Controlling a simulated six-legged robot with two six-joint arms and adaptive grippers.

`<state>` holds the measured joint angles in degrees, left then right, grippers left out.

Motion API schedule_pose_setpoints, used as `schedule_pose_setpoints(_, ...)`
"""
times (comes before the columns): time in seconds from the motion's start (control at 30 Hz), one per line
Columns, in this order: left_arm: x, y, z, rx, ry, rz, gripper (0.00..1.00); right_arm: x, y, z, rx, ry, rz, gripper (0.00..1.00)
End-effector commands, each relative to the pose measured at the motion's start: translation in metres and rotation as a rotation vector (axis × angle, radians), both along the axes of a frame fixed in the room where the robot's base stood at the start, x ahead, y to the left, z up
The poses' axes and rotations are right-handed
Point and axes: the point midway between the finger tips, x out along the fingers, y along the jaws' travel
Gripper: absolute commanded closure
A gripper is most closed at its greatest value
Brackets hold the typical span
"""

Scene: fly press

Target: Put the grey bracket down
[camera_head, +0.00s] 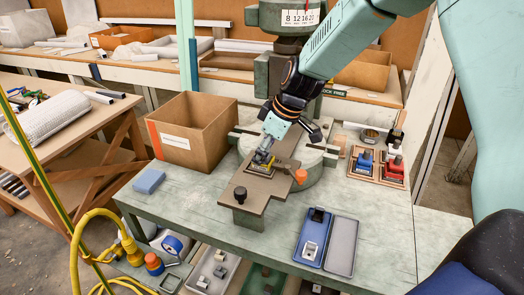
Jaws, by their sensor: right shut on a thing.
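My right gripper (264,154) reaches down from the top right over the brown fixture plate (247,208) of the press. It is shut on the grey bracket, a small piece mostly hidden by the fingers. The bracket is at a small nest with yellow marking (262,172) on the plate; I cannot tell whether it touches the nest. My left gripper is not in view.
A black knob (240,194) and an orange knob (301,177) stand near the nest. A blue tray (304,256) lies front right. Red and blue tools (392,168) stand right.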

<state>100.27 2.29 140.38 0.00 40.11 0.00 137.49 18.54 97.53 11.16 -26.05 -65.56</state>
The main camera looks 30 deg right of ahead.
Motion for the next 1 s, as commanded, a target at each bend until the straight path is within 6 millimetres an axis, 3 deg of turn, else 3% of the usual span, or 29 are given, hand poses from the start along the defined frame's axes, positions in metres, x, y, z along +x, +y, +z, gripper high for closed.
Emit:
schedule_pose_setpoints(0.27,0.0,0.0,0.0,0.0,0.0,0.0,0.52,-0.003,0.0,-0.003,0.0,0.008,0.001,0.5)
schedule_pose_setpoints(0.47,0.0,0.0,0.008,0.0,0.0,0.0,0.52,-0.002,0.0,0.006,0.0,0.006,0.001,0.5)
schedule_pose_setpoints(1.0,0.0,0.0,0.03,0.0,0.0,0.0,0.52,-0.027,-0.024,0.103,0.002,-0.003,-0.001,0.5)
